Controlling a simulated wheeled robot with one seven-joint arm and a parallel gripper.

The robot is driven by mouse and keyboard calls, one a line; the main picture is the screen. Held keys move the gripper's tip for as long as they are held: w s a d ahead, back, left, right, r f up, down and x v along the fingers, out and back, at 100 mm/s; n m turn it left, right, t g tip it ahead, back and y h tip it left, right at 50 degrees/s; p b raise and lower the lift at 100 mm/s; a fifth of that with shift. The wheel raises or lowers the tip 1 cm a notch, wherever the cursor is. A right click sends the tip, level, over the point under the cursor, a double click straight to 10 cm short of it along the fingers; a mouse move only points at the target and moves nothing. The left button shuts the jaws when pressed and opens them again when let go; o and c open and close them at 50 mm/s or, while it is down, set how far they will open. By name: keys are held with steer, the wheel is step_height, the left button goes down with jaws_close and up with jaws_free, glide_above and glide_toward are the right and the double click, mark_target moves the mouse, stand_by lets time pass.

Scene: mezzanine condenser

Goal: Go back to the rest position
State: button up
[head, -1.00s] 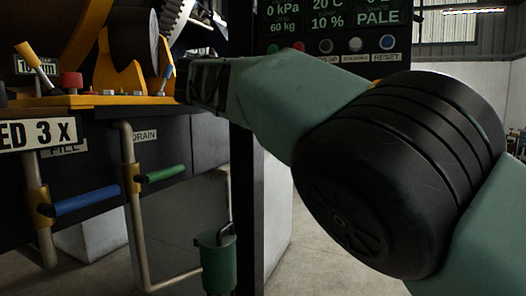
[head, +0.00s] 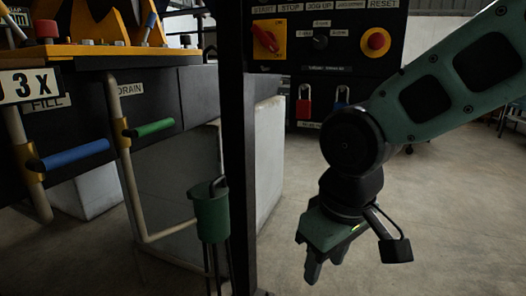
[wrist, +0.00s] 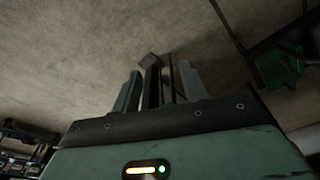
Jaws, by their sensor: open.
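My gripper (head: 324,270) hangs at the end of my arm in the right half of the head view, pointing down over bare floor. It is empty and touches nothing. In the wrist view its two fingers (wrist: 158,92) stand apart, with the concrete floor behind them.
On the left are a blue-handled fill valve (head: 75,154) and a green-handled drain valve (head: 150,128). A dark post (head: 238,150) and a green canister (head: 211,215) stand between them and my gripper. A control panel (head: 325,45) with red and blue padlocks is behind. The floor (head: 440,220) at right is clear.

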steer(key=s+d+f+g, duration=0.1)
steer(key=s+d+f, duration=0.15)
steer(key=s, duration=0.35)
steer(key=s+d+f+g, duration=0.1)
steer(key=s+d+f, duration=0.15)
steer(key=s, duration=0.35)
step_height(320, 180, up, 18)
steer(key=p, duration=1.7)
steer(key=shift+a, duration=0.15)
